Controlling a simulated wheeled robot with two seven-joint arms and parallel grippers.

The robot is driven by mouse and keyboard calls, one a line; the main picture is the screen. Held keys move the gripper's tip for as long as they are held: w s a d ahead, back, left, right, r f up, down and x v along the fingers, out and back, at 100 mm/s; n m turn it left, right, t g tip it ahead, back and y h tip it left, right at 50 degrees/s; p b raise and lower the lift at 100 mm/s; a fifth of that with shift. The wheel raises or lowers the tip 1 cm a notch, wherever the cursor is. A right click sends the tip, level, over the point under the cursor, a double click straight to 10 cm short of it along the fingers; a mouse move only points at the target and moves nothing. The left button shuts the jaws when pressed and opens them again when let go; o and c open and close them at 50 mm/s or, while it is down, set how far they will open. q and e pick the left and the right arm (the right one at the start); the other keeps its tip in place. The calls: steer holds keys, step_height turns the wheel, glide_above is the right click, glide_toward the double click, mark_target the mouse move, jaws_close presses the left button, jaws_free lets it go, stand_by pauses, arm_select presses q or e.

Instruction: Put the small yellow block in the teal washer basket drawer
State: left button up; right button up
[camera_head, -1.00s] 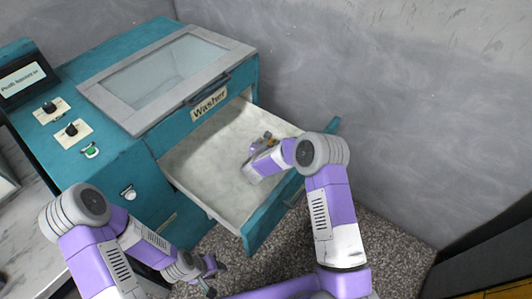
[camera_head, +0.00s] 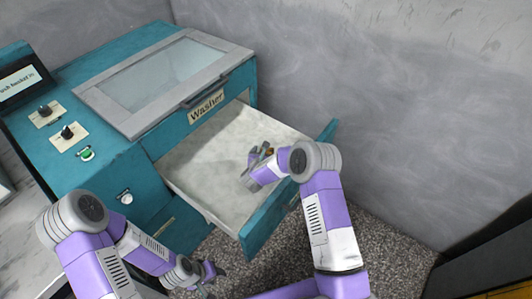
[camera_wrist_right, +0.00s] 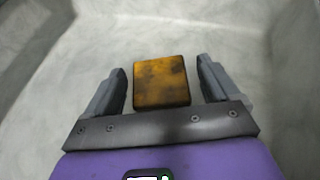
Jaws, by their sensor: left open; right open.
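The small yellow block (camera_wrist_right: 161,80) shows in the right wrist view, between the two fingers of my right gripper (camera_wrist_right: 162,84). There are gaps on both sides of the block, and the fingers do not touch it. In the head view my right gripper (camera_head: 262,150) is inside the open teal washer drawer (camera_head: 205,180), near its right side; the block is mostly hidden there. Whether the block rests on the drawer floor I cannot tell. My left gripper (camera_head: 212,275) is open and empty, low in front of the washer, above the floor.
The teal washer (camera_head: 110,165) has a glass lid (camera_head: 160,75) on top, knobs and a green button (camera_head: 87,154). A screen (camera_head: 20,85) stands at the left. A grey wall (camera_head: 400,100) closes off the right side. The speckled floor (camera_head: 300,265) is clear.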

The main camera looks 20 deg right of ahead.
steer(key=shift+r, duration=0.15)
steer(key=shift+s+a+r, duration=0.15)
steer(key=shift+s+r, duration=0.05)
steer(key=shift+s, duration=0.05)
steer(key=p+v, duration=0.3)
steer(key=v, duration=0.8)
steer(key=shift+s, duration=0.15)
